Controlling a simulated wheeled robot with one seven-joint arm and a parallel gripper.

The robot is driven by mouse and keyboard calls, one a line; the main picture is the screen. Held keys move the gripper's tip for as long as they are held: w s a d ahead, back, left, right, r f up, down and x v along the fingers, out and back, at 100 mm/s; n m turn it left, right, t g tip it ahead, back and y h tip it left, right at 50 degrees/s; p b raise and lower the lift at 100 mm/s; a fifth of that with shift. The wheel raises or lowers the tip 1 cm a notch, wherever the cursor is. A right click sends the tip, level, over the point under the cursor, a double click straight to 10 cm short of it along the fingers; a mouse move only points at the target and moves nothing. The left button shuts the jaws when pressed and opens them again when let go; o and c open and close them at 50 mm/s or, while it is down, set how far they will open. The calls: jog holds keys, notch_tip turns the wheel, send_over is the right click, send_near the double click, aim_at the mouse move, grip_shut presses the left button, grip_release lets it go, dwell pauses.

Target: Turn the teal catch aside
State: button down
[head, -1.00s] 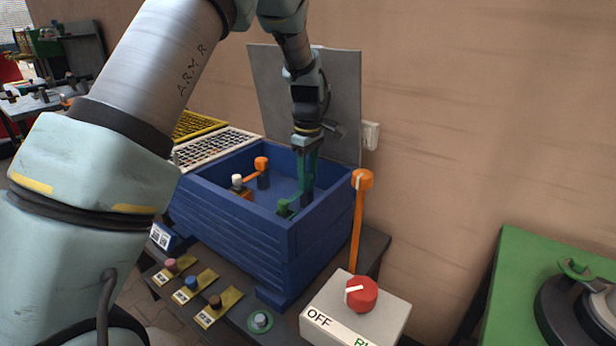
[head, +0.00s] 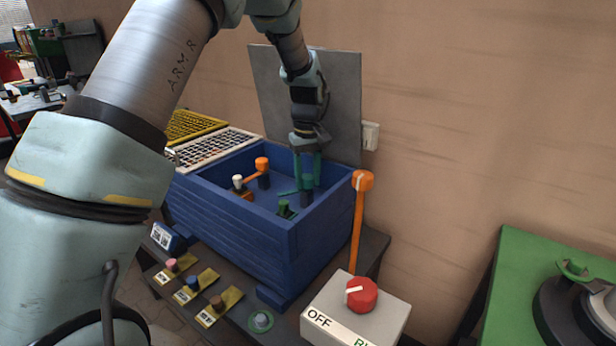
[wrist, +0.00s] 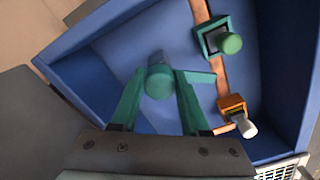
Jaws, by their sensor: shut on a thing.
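The teal catch (head: 308,183) stands inside the blue box, a round upright post with a flat arm. In the head view its arm points left, clear of the green knob (head: 284,207). In the wrist view the catch's round top (wrist: 158,82) lies between my fingers, and its arm (wrist: 203,77) reaches right past one finger. My gripper (head: 307,170) comes down from above and is shut on the catch; its teal fingers (wrist: 158,97) flank the post. The green knob on its square base (wrist: 230,43) stands apart from the arm's tip.
The blue box (head: 240,228) has high walls around my gripper. Inside are a white knob (head: 238,181) on an orange block and an orange lever (head: 262,163). A grey panel (head: 275,85) stands behind. An orange upright lever (head: 358,215) and a red-knob switch box (head: 385,318) are at right.

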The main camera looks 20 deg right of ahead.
aim_at(307, 177)
jog(key=m, duration=0.5)
jog(key=shift+a+m, duration=0.1)
jog(key=shift+m, duration=0.2)
dwell(0.4)
jog(key=shift+c, duration=2)
grip_release()
notch_tip(307, 177, up, 11)
jog(key=b, duration=0.1)
jog(key=shift+f, duration=0.1)
